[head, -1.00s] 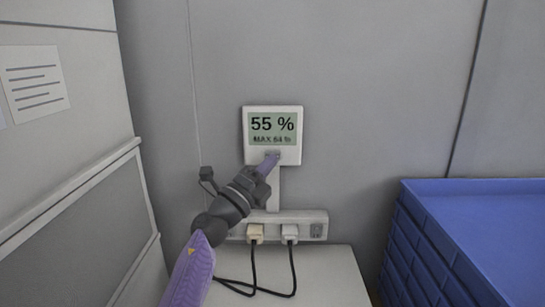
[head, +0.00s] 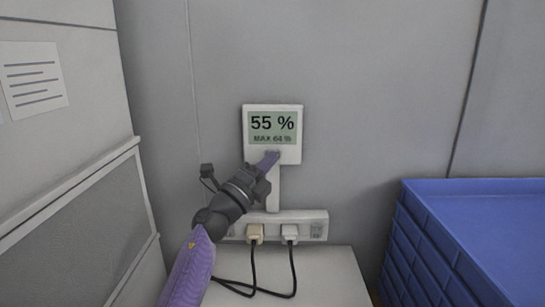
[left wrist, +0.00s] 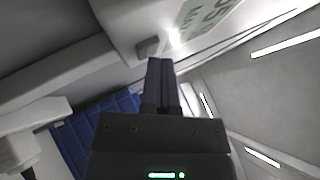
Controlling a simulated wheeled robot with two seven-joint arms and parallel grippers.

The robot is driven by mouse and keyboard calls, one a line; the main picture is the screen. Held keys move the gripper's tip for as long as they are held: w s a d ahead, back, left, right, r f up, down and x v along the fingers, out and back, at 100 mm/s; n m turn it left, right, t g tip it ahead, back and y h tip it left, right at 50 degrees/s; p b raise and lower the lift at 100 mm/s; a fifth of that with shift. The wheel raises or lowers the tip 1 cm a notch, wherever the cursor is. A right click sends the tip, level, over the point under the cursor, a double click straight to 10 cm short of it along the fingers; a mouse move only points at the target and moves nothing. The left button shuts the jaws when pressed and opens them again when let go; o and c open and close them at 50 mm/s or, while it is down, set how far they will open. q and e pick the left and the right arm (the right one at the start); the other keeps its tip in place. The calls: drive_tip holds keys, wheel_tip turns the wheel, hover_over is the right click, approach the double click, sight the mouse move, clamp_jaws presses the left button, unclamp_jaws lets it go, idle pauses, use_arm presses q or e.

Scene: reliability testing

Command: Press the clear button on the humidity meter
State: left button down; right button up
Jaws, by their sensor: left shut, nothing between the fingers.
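The humidity meter (head: 288,108) is a white square unit on the grey wall, and its screen (head: 272,124) reads "55 %" with "MAX 64 %" below. Its button (head: 269,153) is a small grey piece under the screen, partly covered by my fingertips. My left gripper (head: 271,158) is shut and empty, its tips at the button in the head view. In the left wrist view the shut fingers (left wrist: 160,64) point at the meter (left wrist: 140,22), and the grey button (left wrist: 148,47) shows just beyond and left of the tips. I cannot tell whether they touch. My right gripper is out of view.
Below the meter a white power strip (head: 274,217) holds two plugs with black cables. A white surface (head: 335,280) lies beneath it. Blue stacked crates (head: 480,215) stand at the right. A grey panel with a white frame (head: 85,220) stands at the left.

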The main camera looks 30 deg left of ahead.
use_arm(q)
drive_tip(key=shift+w+a, duration=0.1)
drive_tip(key=shift+w, duration=0.1)
idle(0.6)
drive_tip(key=shift+s+r+p, duration=0.1)
drive_tip(key=shift+s+p, duration=0.25)
drive_tip(key=shift+s+d, duration=0.3)
drive_tip(key=shift+d, duration=0.05)
